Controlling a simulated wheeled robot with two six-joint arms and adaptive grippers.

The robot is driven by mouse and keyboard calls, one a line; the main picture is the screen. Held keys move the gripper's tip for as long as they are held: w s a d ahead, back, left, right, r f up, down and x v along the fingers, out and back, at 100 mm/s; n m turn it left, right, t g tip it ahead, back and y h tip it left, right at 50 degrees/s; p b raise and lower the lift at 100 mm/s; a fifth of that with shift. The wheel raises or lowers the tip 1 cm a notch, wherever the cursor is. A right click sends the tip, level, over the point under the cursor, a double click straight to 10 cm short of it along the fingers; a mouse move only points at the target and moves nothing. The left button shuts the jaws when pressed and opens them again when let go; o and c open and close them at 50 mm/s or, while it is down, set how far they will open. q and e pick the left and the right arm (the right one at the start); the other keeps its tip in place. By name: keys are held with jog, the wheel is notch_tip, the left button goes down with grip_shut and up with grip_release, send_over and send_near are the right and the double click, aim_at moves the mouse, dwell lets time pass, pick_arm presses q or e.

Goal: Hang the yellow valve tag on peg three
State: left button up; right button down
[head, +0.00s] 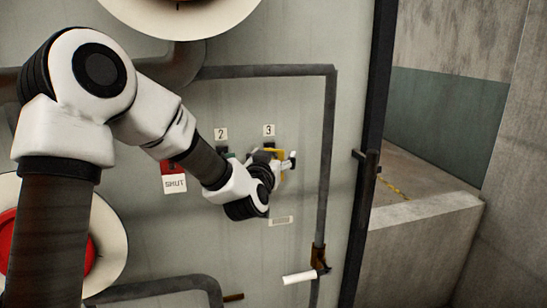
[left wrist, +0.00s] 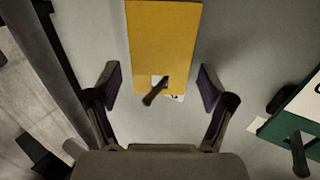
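The yellow valve tag (left wrist: 163,40) shows large in the left wrist view, with a dark peg (left wrist: 154,93) sticking out at its holed end. It appears to hang on this peg, flat near the panel. In the head view a little of the yellow tag (head: 280,153) shows just below the label 3 (head: 269,130), mostly hidden by my left gripper (head: 287,163). In the left wrist view my left gripper (left wrist: 160,90) is open, its fingers on either side of the tag's peg end and apart from it. My right gripper is not in view.
A green and white tag (left wrist: 283,122) is beside another peg (left wrist: 299,150). The label 2 (head: 221,134) and a red and white SHUT tag (head: 174,182) are left of my gripper. A grey pipe (head: 327,150) runs down at right, with a white-handled lever (head: 299,278) below.

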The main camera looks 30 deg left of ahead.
pick_arm(q)
jog(key=shift+s+d, duration=0.1)
jog(key=shift+s, duration=0.05)
jog(key=v, duration=1.1)
jog(key=shift+s, duration=0.3)
jog(key=s+d+f+m+g+h+b, duration=0.1)
jog(key=s+d+f+g+b, duration=0.15)
jog(key=f, duration=1.15)
jog(key=s+d+f+m+g+h+b, duration=0.1)
jog(key=s+f+m+g, duration=0.15)
jog(key=f, duration=1.05)
jog(key=s+d+f+m+g+h+b, duration=0.1)
jog(key=d+f+g+b, duration=0.15)
jog(key=f, duration=1.15)
jog(key=s+d+f+g+h, duration=0.1)
jog(key=s+f+g, duration=0.3)
jog(key=s+f, duration=0.4)
jog(key=s+d+f+g+h+b, duration=0.1)
jog(key=s+d+f+g, duration=0.3)
jog(key=s+f, duration=0.5)
jog(key=s+n+g+h, duration=0.1)
jog(key=s, duration=0.3)
jog(key=shift+d, duration=0.2)
